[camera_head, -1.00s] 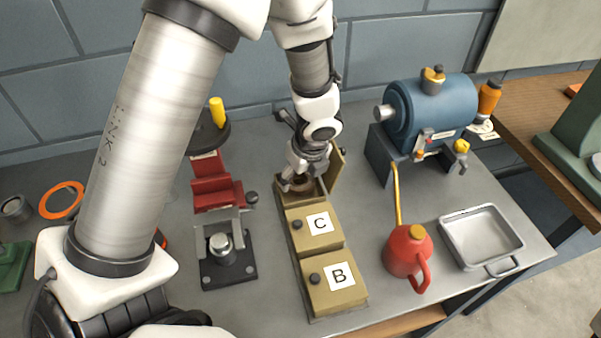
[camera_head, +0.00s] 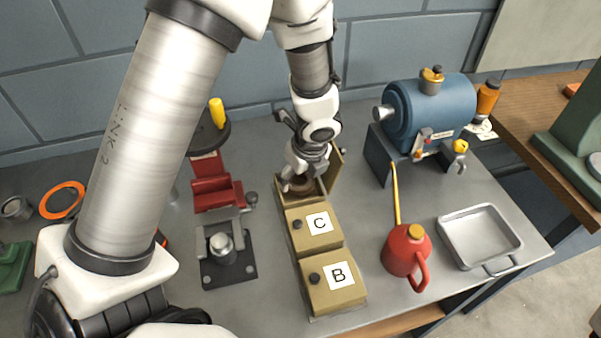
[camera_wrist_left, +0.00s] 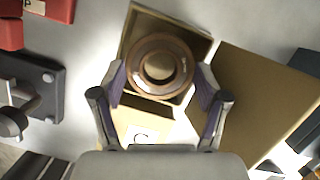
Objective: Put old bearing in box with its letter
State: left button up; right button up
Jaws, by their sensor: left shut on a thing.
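My left gripper (camera_head: 302,184) is at the far end of a row of tan boxes, over the open box (camera_head: 322,190). In the left wrist view its two fingers (camera_wrist_left: 162,88) are shut on the old bearing (camera_wrist_left: 163,45), a brown ring with a dark edge. The bearing (camera_head: 301,187) is at the mouth of the open box, whose lid (camera_head: 337,168) stands up on the right. I cannot tell whether it touches the floor of the box. The boxes lettered C (camera_head: 318,243) and B (camera_head: 338,294) have shut lids. The open box's letter is hidden. My right gripper is not in view.
A blue motor (camera_head: 439,110), a red oil can (camera_head: 404,256) and a metal tray (camera_head: 482,235) stand to the right. A red vise-like fixture (camera_head: 214,190) is on the left. An orange ring (camera_head: 62,200) lies at the far left.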

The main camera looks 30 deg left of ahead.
pick_arm(q)
jog(key=o, duration=1.4)
notch_tip(320, 180, up, 7)
jog(key=p, duration=0.7)
